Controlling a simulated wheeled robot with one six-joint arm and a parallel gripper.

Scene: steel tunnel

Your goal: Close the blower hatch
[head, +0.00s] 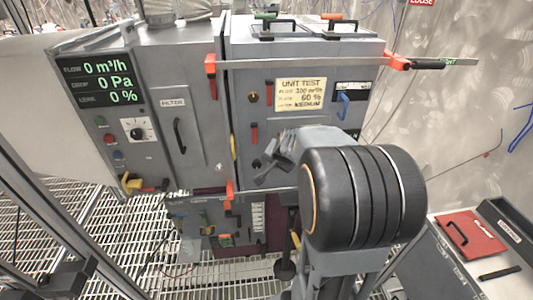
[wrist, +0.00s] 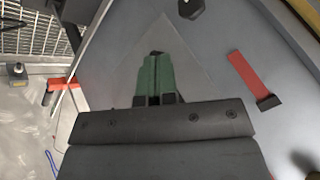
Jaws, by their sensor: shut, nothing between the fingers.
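The grey front panel (head: 300,125) of the cabinet, with a yellow UNIT TEST card (head: 301,94), stands upright in the head view. No label reading blower hatch is legible, so I cannot tell for certain which panel it is. A long bar (head: 300,64) crosses the panel between a red bracket (head: 210,66) and a red clamp (head: 397,61). My gripper (head: 264,174) is in front of the panel's lower part, partly hidden by my own wrist. In the wrist view, my gripper (wrist: 156,58) has its green fingers together and empty over a grey surface (wrist: 210,60); contact is unclear.
A FILTER door (head: 178,125) with a black handle is to the left, beside a readout (head: 97,78). A lower unit (head: 205,212) sits beneath. A bench with a red lid (head: 470,235) is at right. A red strip (wrist: 250,75) lies near my fingers in the wrist view.

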